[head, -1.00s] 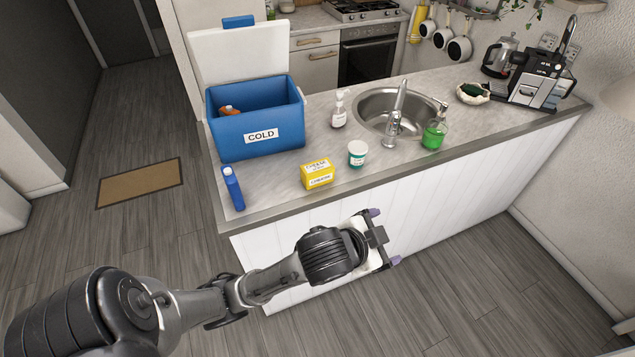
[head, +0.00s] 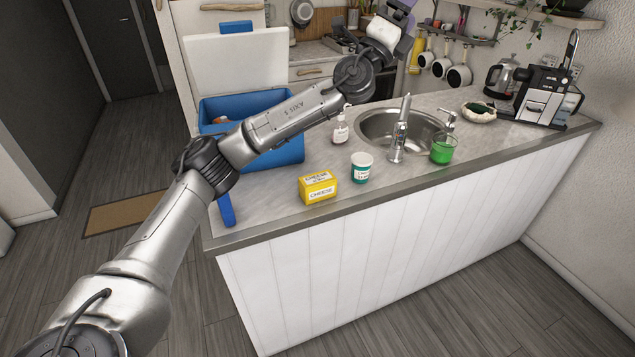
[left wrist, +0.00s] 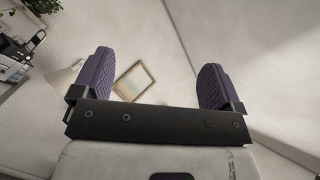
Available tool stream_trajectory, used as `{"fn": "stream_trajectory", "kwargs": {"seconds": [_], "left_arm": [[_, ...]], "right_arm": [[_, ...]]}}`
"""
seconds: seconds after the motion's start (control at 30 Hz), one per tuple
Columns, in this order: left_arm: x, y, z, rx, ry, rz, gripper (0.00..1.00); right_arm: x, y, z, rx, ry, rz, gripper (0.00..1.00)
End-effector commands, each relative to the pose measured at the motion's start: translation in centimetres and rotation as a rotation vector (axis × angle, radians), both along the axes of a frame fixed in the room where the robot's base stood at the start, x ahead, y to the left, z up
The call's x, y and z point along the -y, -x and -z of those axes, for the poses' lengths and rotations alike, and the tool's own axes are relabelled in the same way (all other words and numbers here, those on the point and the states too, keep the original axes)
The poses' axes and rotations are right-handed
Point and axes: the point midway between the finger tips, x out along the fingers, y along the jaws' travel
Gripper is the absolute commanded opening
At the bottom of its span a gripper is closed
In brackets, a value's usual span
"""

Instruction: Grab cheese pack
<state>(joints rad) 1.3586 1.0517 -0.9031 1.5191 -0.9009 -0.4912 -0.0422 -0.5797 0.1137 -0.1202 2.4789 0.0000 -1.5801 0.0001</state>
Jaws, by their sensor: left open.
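The yellow cheese pack (head: 318,188) stands on the counter near its front edge, with its label facing me. My left gripper (head: 404,12) is raised at the top of the head view, above and behind the counter, far from the pack. In the left wrist view its two purple-padded fingers (left wrist: 155,85) are spread apart with nothing between them. That view shows walls and a picture frame, not the pack. My right gripper is in neither view.
A white-and-teal tub (head: 361,168) stands just right of the pack. A faucet (head: 400,130), sink and green soap bottle (head: 442,150) are to the right.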

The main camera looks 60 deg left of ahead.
Motion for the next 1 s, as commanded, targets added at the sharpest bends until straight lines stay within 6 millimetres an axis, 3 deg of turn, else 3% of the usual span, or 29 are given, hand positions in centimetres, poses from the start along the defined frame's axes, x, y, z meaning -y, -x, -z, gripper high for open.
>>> {"fn": "stream_trajectory", "kwargs": {"seconds": [0.2, 0.33, 0.43, 0.6, 0.7, 0.8, 1.0], "left_arm": [[-4.3, -4.7, 9.6, -0.396, -0.480, -0.043, 0.92], [-6.6, -5.9, 16.7, -0.681, -0.713, -0.016, 0.92], [-8.7, -5.6, 22.0, -0.912, -0.864, 0.023, 0.92], [-12.5, -2.6, 29.1, -1.307, -1.051, 0.119, 0.92], [-14.2, 0.2, 32.0, -1.525, -1.127, 0.197, 0.92], [-15.1, 3.0, 33.8, -1.714, -1.185, 0.288, 0.92], [-15.5, 7.6, 35.2, -1.969, -1.238, 0.468, 0.92]], "right_arm": [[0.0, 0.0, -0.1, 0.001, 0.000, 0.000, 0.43], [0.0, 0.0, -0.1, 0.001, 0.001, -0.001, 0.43], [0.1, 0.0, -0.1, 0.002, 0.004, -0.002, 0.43], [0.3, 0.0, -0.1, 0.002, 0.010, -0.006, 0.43], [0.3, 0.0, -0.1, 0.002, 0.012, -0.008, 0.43], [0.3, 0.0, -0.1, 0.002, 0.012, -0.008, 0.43], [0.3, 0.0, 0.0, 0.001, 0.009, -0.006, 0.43]]}}
